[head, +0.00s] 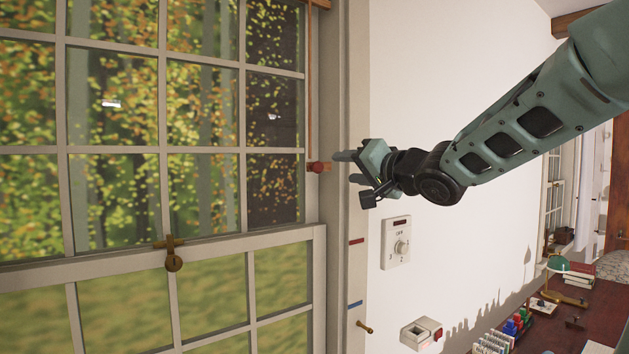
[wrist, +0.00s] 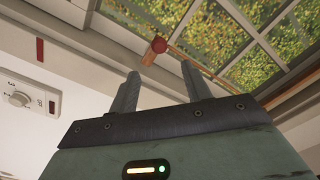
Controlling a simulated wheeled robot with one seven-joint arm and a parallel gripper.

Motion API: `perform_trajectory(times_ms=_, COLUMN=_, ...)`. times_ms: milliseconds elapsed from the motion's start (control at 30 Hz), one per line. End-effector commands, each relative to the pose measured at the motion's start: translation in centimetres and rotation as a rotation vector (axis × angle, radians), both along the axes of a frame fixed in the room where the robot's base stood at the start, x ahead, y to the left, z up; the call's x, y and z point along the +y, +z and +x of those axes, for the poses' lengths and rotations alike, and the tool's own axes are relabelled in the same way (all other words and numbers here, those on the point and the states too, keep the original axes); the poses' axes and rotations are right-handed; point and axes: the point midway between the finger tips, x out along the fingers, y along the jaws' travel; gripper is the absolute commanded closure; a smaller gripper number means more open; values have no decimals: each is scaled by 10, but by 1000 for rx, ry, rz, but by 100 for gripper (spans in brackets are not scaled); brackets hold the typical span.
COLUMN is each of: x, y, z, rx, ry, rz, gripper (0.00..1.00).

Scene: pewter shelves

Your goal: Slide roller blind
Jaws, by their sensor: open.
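A red knob (head: 317,168) with a short wooden stem sits at the lower end of a thin orange-brown rod or cord (head: 309,80) along the right side of the window. My gripper (head: 345,167) is open and empty just right of the knob, level with it. In the wrist view the knob (wrist: 159,45) lies beyond and roughly between the fingertips (wrist: 160,72), apart from them. A darker strip (head: 273,180) covers the rightmost upper panes; I cannot tell whether it is the blind.
A red mark (head: 356,241), a blue mark (head: 355,304) and a brass peg (head: 364,327) are on the window frame. A dial panel (head: 396,242) and a switch box (head: 422,333) project from the wall. A cluttered desk (head: 600,325) stands lower right.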

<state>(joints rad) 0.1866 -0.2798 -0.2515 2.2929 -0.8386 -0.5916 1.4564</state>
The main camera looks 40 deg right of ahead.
Motion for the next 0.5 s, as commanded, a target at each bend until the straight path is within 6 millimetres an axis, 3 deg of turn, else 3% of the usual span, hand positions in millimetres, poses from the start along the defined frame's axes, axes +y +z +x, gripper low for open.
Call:
perform_trajectory(times_ms=100, x=0, y=0, z=27, rx=6, ry=1, rz=1, gripper=52)
perform_trajectory(times_ms=500, x=0, y=2, z=104, rx=6, ry=0, rz=0, gripper=52)
